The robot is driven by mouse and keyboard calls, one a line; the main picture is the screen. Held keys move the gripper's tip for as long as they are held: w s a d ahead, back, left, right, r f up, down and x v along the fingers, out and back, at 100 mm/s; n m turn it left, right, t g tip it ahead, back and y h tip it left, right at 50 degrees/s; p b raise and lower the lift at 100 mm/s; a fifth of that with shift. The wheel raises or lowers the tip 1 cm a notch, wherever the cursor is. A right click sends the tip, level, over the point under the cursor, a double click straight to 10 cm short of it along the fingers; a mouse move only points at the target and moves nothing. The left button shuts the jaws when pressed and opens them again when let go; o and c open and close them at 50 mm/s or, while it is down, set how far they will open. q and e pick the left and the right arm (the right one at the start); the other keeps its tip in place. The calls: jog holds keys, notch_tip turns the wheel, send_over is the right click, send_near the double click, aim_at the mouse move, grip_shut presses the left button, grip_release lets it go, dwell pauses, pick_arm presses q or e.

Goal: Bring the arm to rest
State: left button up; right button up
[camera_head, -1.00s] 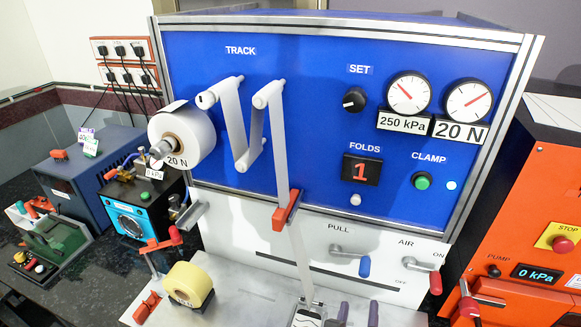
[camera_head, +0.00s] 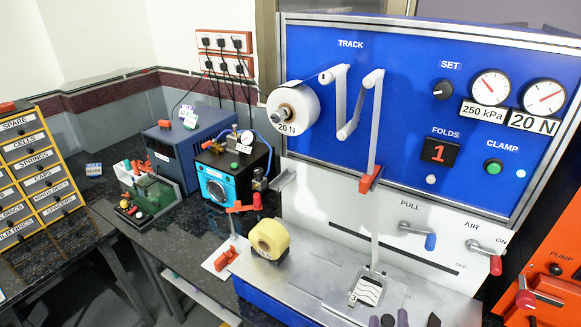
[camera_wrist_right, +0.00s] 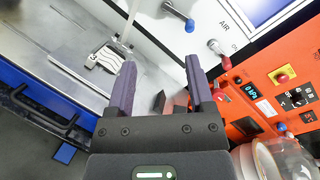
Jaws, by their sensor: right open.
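My right gripper (camera_head: 388,320) shows at the bottom edge of the head view as dark purple fingertips, in front of the blue winding machine. In the right wrist view its two purple fingers (camera_wrist_right: 160,66) stand apart with nothing gripped between them. The rest of my right arm is below the head picture. A white patterned piece (camera_head: 369,291) lies on the machine's metal deck at the lower end of the white strip, beyond the fingertips. It also shows in the right wrist view (camera_wrist_right: 104,59), left of the fingers. My left gripper is not in view.
The blue panel (camera_head: 400,80) rises behind the deck. An orange pump unit (camera_head: 560,245) stands at the right. A drawer cabinet (camera_head: 35,170) is far left.

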jog(key=s+a+n+g+y, duration=0.2)
jog(key=a+n+y, duration=0.25)
jog(key=n, duration=0.55)
jog(key=s+a+n+g+y, duration=0.25)
jog(key=a+n+y, duration=0.2)
jog(key=n, duration=0.55)
jog(key=s+d+f+n+g+h, duration=0.1)
jog(key=s+d+n+g+h, duration=0.1)
jog(key=s+d+n+g, duration=0.3)
jog(key=s+d+f+n+g+h, duration=0.1)
jog(key=s+d+n+g+h, duration=0.1)
jog(key=s+n+g, duration=0.35)
notch_tip(320, 180, down, 27)
jog(key=s+n+b, duration=0.2)
jog(key=s+b, duration=0.1)
jog(key=b, duration=0.7)
jog(key=s+d+f+b, duration=0.1)
jog(key=s+f+b, duration=0.3)
jog(key=s+f, duration=0.3)
jog(key=s+d+f+g+b, duration=0.1)
jog(key=s+d+f+b, duration=0.1)
jog(key=s+f+b, duration=0.2)
jog(key=s+f, duration=0.3)
jog(key=f, duration=0.5)
jog(key=shift+f, duration=0.4)
